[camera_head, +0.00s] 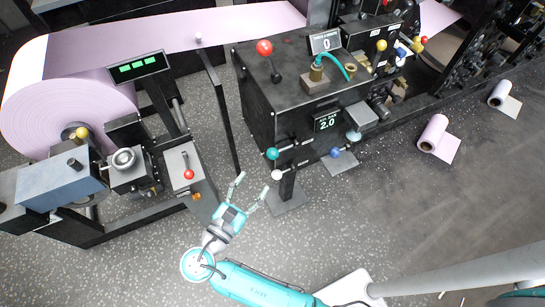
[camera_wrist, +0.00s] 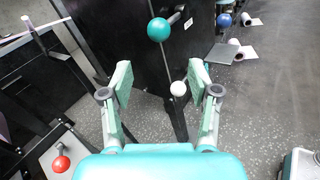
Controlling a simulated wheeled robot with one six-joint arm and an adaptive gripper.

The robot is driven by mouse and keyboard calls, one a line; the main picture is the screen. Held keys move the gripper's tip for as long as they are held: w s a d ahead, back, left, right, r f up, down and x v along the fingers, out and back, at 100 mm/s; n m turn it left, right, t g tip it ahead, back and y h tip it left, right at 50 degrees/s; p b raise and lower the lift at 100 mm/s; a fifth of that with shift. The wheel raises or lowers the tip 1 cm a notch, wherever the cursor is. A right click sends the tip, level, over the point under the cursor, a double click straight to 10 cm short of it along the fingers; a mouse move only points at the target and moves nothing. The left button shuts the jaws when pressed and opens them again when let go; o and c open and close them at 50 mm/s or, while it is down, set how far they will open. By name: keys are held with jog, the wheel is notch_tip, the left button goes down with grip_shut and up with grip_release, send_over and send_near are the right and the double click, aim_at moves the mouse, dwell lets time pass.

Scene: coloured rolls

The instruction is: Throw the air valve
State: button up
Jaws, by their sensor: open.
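Nothing in view is labelled as the air valve, so I cannot tell which handle it is. On the black cabinet's near side are a teal ball knob (camera_head: 272,153) and a white ball knob (camera_head: 277,174) just below it. In the wrist view the teal knob (camera_wrist: 159,29) is above my gripper's opening, and the white knob (camera_wrist: 178,88) shows between the fingers, nearer the right one. My gripper (camera_head: 252,182) is open and empty, in front of and left of the white knob. A red-knobbed lever (camera_head: 264,47) stands on the cabinet top.
The black cabinet (camera_head: 255,110) also has a blue knob (camera_head: 336,152). Left, a control box has another red knob (camera_head: 188,174) beside the large pink roll (camera_head: 65,95). Small rolls (camera_head: 436,135) lie on the floor at right. Open floor (camera_head: 400,215) lies right of my gripper.

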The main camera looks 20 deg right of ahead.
aim_at(270, 156)
jog(key=x, duration=0.6)
jog(key=r+x, duration=0.1)
jog(key=x, duration=0.3)
grip_shut()
dwell(0.4)
